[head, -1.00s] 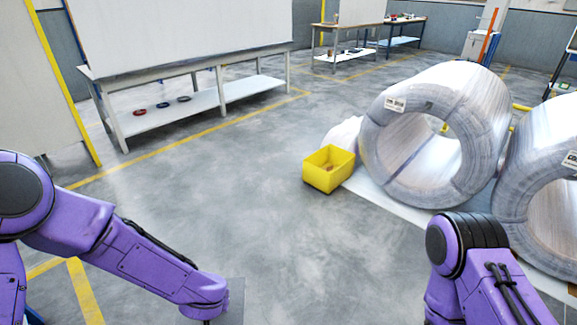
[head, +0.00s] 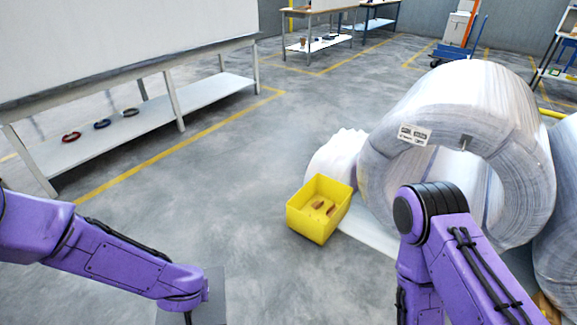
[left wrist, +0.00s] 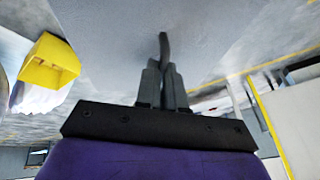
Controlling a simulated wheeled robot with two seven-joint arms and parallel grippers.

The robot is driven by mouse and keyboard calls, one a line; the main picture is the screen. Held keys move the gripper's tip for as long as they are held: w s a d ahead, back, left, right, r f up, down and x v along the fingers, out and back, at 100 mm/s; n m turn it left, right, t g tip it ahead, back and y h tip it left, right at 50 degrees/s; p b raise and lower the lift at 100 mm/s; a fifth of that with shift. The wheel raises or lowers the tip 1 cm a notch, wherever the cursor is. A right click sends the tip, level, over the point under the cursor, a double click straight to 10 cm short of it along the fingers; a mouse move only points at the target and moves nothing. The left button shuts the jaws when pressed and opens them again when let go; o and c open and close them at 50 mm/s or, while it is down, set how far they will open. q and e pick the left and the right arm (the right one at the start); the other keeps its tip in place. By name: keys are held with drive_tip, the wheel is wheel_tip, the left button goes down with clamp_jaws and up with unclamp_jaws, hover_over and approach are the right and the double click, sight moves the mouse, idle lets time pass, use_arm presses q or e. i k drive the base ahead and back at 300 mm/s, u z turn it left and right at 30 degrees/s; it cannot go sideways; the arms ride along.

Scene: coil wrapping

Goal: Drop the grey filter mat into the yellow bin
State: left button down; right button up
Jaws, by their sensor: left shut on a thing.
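The yellow bin (head: 312,222) stands on the floor right of centre in the head view, open at the top, with a few small brownish pieces inside. It also shows at upper left in the left wrist view (left wrist: 45,70). The grey filter mat (head: 215,290) shows as a flat grey piece at the bottom of the head view, partly hidden by my left arm. My left gripper (left wrist: 163,68) is shut on the mat's edge, and the sheet (left wrist: 200,35) spreads beyond the fingers. The mat is left of and nearer than the bin. My right gripper is out of view.
Large wrapped coils (head: 460,130) stand right of the bin, with white wrapping (head: 338,155) behind it. A long bench (head: 150,112) with rings on its lower shelf is at left. The floor (head: 220,190) between bench and bin is clear.

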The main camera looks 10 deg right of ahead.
sight(314, 214)
drive_tip(key=i, duration=2.9)
drive_tip(key=z, duration=2)
